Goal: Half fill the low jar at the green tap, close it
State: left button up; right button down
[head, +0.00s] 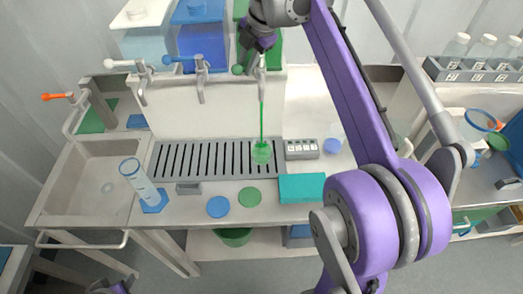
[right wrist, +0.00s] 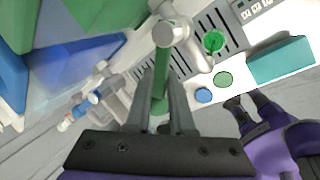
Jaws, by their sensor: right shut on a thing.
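The low jar (head: 262,154) stands on the drain grate under the green tap, with green liquid in it; its exact level is too small to tell. It also shows in the right wrist view (right wrist: 214,41). A green stream (head: 262,118) runs from the tap's spout (head: 260,88) into it. My right gripper (head: 258,45) is shut on the green tap handle (right wrist: 160,82). A green disc (head: 249,197) and a blue disc (head: 218,207), like lids, lie flat on the counter in front of the grate. My left gripper (right wrist: 248,101) is away from the jar, fingers apart and empty.
A teal block (head: 302,188) and a grey box with small displays (head: 301,149) stand right of the discs. White (head: 130,64) and blue (head: 203,63) taps are beside the green one.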

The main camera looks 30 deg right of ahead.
jog(key=shift+w+a+m+h, duration=0.1)
jog(key=shift+w+m+h, duration=0.3)
jog(key=shift+m, duration=0.4)
jog(key=w+m+h, duration=0.1)
jog(key=m, duration=0.1)
jog(key=w+m+h+p, duration=0.1)
jog(key=m, duration=0.2)
jog(key=w+d+m+p, duration=0.1)
jog(key=m, duration=0.2)
jog(key=shift+w+g+h, duration=0.3)
jog(key=shift+h, duration=0.1)
jog(key=c, duration=1.2)
grip_release()
jog(key=shift+r, duration=0.1)
jog(key=o, duration=0.4)
jog(key=shift+w, duration=0.1)
pick_arm(q)
jog(key=w+r, duration=0.2)
jog(key=r, duration=0.1)
jog(key=shift+r, duration=0.1)
